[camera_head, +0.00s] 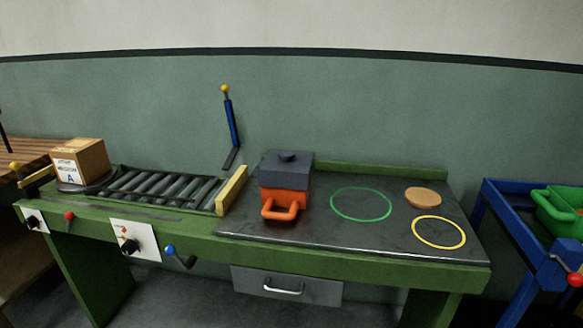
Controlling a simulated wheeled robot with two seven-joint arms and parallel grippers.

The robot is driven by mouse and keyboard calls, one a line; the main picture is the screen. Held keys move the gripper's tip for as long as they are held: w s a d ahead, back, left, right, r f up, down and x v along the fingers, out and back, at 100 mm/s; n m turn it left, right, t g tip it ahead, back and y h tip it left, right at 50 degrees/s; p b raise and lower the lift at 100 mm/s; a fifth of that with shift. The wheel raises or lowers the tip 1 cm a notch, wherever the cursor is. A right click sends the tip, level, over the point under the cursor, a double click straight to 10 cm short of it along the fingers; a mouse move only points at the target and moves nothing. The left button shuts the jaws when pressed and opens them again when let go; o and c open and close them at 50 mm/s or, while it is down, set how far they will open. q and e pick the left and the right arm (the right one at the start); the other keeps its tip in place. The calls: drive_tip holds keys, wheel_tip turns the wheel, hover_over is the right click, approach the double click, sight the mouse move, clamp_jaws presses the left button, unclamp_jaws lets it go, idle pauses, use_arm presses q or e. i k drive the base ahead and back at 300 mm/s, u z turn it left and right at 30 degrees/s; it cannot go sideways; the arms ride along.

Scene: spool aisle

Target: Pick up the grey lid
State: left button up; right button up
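The grey lid (287,164) sits on top of an orange box (287,193) on the bench, left of the green ring. The lid seems to rest flat on the box. Neither of my grippers is in view.
The dark bench top (330,237) holds a green ring (361,204), a yellow ring (438,232) and a tan disc (422,197). Left are a roller conveyor (165,188), a yellow stop bar (231,190) and a carton (80,161). A blue cart (515,225) stands right.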

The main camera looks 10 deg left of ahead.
sight(285, 169)
drive_tip(key=k, duration=0.6)
drive_tip(key=u, duration=0.6)
drive_tip(key=i, duration=1.1)
drive_tip(key=u, duration=0.45)
